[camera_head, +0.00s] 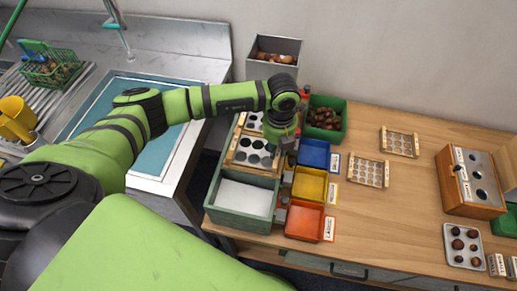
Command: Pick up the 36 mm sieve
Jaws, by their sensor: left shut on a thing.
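A sieve with large round dark holes and pale wooden end bars (253,153) lies over the back part of the grey-green box (240,222). Its size marking is too small to read. My left gripper (288,148) is at the right edge of this sieve, pointing down, and is shut on it; the fingertips are partly hidden by the wrist. Another holed plate (254,121) is just behind it, partly covered by my arm. Two sieves with smaller holes, one nearer (369,172) and one farther (400,142), lie on the table. My right gripper is not in view.
Blue (314,153), yellow (309,185) and orange (304,219) bins stand close right of the box. A green crate of chestnuts (326,118) and a grey bin (273,57) are behind. A wooden gauge block (470,182) stands right.

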